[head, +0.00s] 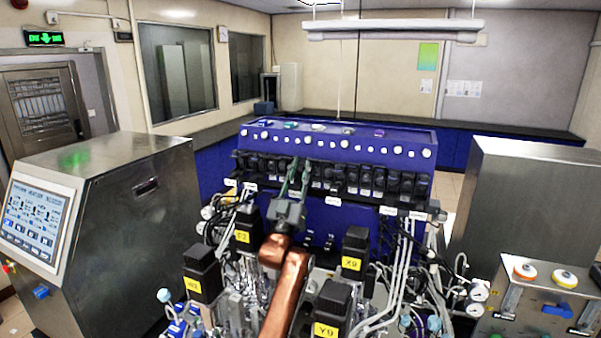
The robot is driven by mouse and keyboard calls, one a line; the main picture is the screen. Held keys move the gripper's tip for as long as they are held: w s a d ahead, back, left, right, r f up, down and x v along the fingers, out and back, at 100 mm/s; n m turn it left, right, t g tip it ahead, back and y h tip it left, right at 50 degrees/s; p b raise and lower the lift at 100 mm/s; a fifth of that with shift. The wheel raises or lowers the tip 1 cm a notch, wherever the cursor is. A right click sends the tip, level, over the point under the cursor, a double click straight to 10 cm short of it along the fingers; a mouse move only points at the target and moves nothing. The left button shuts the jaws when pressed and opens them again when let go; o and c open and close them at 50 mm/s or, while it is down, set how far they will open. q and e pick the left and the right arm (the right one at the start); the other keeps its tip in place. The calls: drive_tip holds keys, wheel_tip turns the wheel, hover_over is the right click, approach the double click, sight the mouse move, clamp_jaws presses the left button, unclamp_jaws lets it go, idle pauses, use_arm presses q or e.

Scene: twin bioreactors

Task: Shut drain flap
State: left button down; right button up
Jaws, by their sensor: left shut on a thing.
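My left gripper (294,178) is at the middle of the picture, at the end of a copper-coloured arm that rises from the bottom. Its dark greenish fingers point up and away, in front of the row of black modules (350,180) on the blue console (325,140). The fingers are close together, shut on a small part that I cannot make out. I cannot pick out a drain flap for certain; the fingers and gripper body hide part of the console front. My right gripper is not in view.
A steel cabinet with a screen (40,222) stands left. A steel cabinet (520,205) and a knobbed panel (525,320) stand right.

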use_arm(q)
drive_tip(key=c, duration=2)
unclamp_jaws()
drive_tip(key=shift+o, duration=0.2)
drive_tip(key=shift+s+f, duration=0.1)
drive_tip(key=shift+s+a+f, duration=0.1)
drive_tip(key=shift+s+f, duration=0.1)
drive_tip(key=shift+f, duration=0.1)
drive_tip(key=s+a, duration=0.3)
drive_tip(key=s, duration=0.8)
drive_tip(key=shift+s+a, duration=0.35)
